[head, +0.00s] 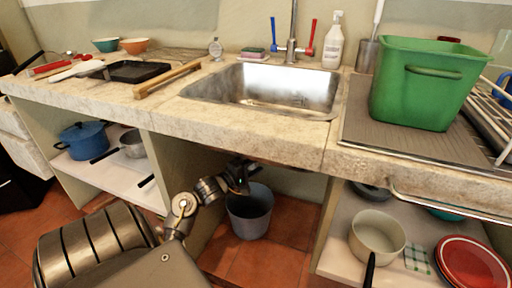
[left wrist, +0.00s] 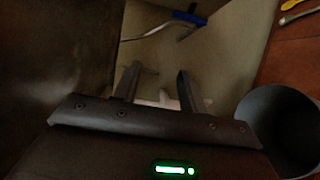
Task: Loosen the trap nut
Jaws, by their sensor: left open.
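My left gripper (head: 240,174) reaches under the sink, just above the grey bucket (head: 250,212). In the left wrist view its two fingers (left wrist: 157,85) are apart. A small pale rounded piece (left wrist: 168,98) shows low between the fingers, partly hidden by the gripper body; I cannot tell whether it is the trap nut or whether a finger touches it. Beyond the fingers is a blue piece (left wrist: 188,17) with a pale hose or pipe running to its left. The trap nut cannot be made out in the head view, where the counter hides the plumbing. My right gripper is not in view.
The stone counter (head: 245,128) with the metal sink (head: 270,88) overhangs my left arm. Cabinet walls stand on both sides. The bucket is close at right in the wrist view (left wrist: 285,130). Tools (left wrist: 300,10) lie on the tiled floor beyond it.

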